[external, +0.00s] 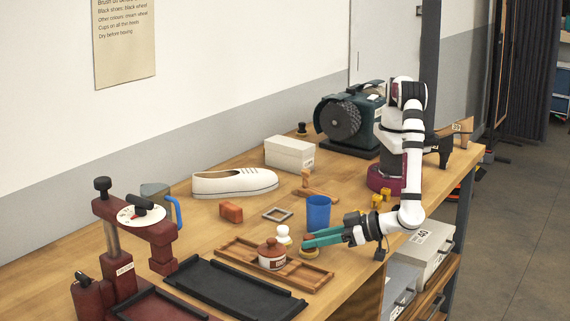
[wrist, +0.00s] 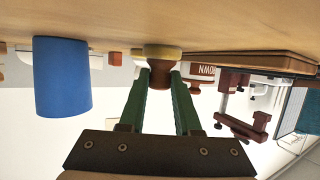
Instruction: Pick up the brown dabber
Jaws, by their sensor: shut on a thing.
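The brown dabber (wrist: 160,75) has a dark brown handle and a pale tan pad. It is between the tips of my gripper (wrist: 159,78) in the wrist view, with a green finger on each side of the handle. In the external view my gripper (external: 308,240) reaches leftward from the arm, and the dabber (external: 308,252) shows at its fingertips, partly hidden by them. My gripper is shut on it. The pad is at or very near the wooden surface; I cannot tell whether it touches.
A wooden tray (external: 301,275) holds a brown-lidded jar (external: 271,259) left of the gripper. A white knobbed thing (external: 283,236) and a blue cup (external: 318,212) stand close by. A black tray (external: 235,288) and a dark red press (external: 121,255) are further left.

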